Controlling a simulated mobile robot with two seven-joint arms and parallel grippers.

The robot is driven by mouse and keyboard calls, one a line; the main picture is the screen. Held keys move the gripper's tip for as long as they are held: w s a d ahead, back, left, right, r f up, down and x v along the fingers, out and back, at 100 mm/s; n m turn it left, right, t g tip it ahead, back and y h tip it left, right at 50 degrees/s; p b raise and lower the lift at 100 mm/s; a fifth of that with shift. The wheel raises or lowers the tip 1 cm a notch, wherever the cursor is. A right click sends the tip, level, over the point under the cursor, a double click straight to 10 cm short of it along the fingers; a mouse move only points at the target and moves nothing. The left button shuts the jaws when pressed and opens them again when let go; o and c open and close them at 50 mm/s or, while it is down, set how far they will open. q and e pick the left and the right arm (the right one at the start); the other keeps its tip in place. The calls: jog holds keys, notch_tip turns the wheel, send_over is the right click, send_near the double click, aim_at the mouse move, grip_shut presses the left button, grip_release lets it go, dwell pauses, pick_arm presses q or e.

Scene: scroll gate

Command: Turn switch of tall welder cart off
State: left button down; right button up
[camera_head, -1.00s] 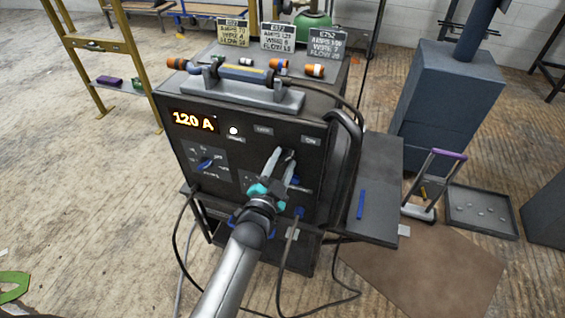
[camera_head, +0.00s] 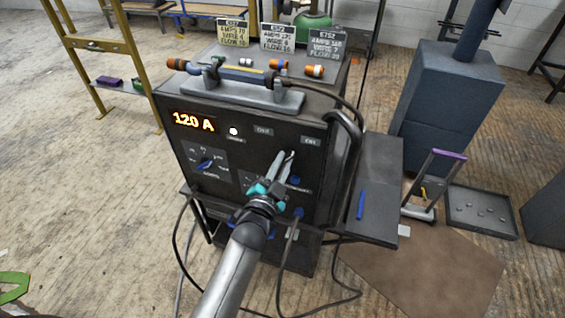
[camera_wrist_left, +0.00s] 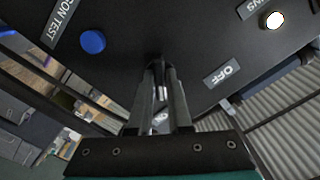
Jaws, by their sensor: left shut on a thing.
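The tall welder cart (camera_head: 250,150) is a black box with a lit orange "120 A" display (camera_head: 194,122) and a lit white light (camera_head: 233,132). My left gripper (camera_head: 286,155) reaches its front panel, below and between the OFF label (camera_head: 263,131) and the ON label (camera_head: 311,141). In the left wrist view, my fingers (camera_wrist_left: 160,85) are shut around the small metal switch lever (camera_wrist_left: 161,93), whose base the fingers partly hide. The OFF label (camera_wrist_left: 223,73) lies to the right there. My right gripper is not in view.
A blue button (camera_wrist_left: 92,41) sits beside the switch. The torch (camera_head: 240,74) rests on the cart top. A side shelf (camera_head: 370,200) sticks out to the right, holding a blue stick (camera_head: 361,205). Cables hang below the panel. A tray (camera_head: 480,211) lies on the floor.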

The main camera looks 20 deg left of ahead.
pick_arm(q)
jog(key=n+p, duration=0.1)
jog(key=n, duration=0.2)
jog(key=n+p, duration=0.1)
jog(key=n, duration=0.3)
jog(key=shift+n+p, duration=0.3)
jog(key=n, duration=0.3)
jog(key=shift+d+n+p, duration=0.1)
jog(key=shift+n+p, duration=0.2)
jog(key=shift+n, duration=2.3)
jog(key=c, duration=0.8)
grip_release()
jog(key=shift+c, duration=0.2)
